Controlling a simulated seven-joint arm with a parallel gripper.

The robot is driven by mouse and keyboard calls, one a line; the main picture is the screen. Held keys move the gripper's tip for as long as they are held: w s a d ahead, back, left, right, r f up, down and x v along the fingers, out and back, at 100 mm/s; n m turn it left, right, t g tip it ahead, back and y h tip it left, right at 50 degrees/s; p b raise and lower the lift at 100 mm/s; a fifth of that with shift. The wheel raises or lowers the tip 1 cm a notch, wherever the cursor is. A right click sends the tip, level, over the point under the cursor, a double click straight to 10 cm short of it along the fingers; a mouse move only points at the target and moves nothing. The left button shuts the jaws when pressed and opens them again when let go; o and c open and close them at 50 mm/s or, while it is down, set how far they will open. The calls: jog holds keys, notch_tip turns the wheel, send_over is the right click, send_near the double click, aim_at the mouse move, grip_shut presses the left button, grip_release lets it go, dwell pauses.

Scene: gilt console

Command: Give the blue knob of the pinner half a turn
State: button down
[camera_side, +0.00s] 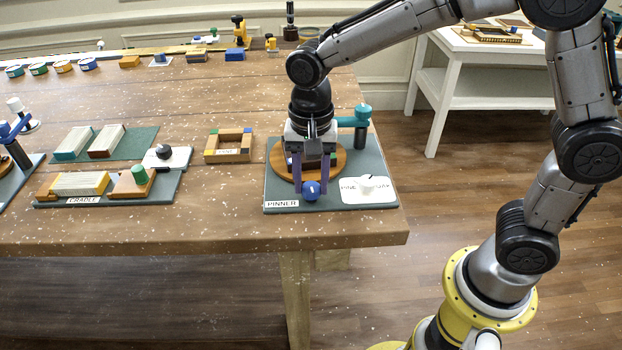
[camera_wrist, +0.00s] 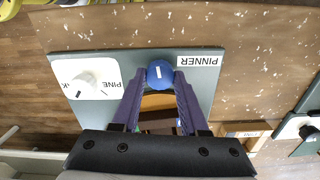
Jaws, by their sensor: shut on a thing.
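The pinner is a grey-green board (camera_side: 285,190) with a white PINNER label, near the table's front right edge. Its blue knob (camera_side: 311,191) is round with a short white mark, and stands at the board's front edge. It also shows in the wrist view (camera_wrist: 160,74), its white mark pointing nearly straight along the picture's height. My gripper (camera_side: 311,185) points down, with its purple fingers on either side of the knob. In the wrist view the fingertips (camera_wrist: 160,78) are shut on the knob. A round wooden disc (camera_side: 278,162) lies behind, partly hidden by my gripper.
A white dial (camera_side: 367,184) on a plate with PINE and OAK lettering is right of the knob. A teal-topped post (camera_side: 362,116) rises at the board's back right. A wooden frame (camera_side: 229,146) and the CRADLE board (camera_side: 165,190) lie to the left.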

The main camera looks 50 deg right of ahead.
aim_at(311, 186)
jog(key=shift+r+m, duration=0.1)
jog(key=shift+m, duration=0.6)
jog(key=shift+c, duration=2.2)
grip_release()
notch_tip(311, 186, up, 14)
